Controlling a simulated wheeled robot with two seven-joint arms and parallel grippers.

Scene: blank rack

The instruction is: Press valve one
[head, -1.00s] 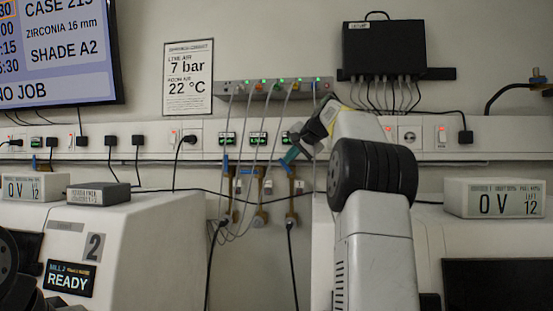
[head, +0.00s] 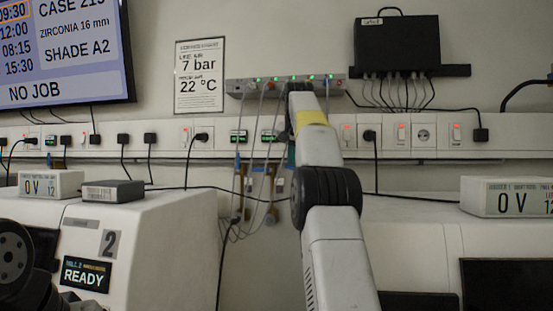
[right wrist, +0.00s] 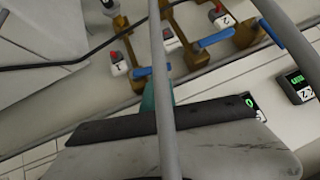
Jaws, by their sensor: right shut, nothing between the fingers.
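Valve one (right wrist: 118,67) shows in the right wrist view as a small white block marked 1 with a red top, on a brass pipe fitting, with a blue lever (right wrist: 150,72) beside it. A second block (right wrist: 222,17), marked 2, is farther right. My right gripper (right wrist: 155,97) is shut and empty; its teal tip is close to the blue lever, apart from the red top. Whether it touches the lever I cannot tell. In the head view, my right arm hides most of the gripper and part of the valve row; brass fittings (head: 240,190) show left of it. My left gripper is not in view.
A grey hose (right wrist: 163,90) crosses in front of my right gripper. Several thin hoses hang from the manifold (head: 250,88) past the valves. Small green displays (right wrist: 301,87) sit on the wall rail. A white machine (head: 165,245) stands at the left.

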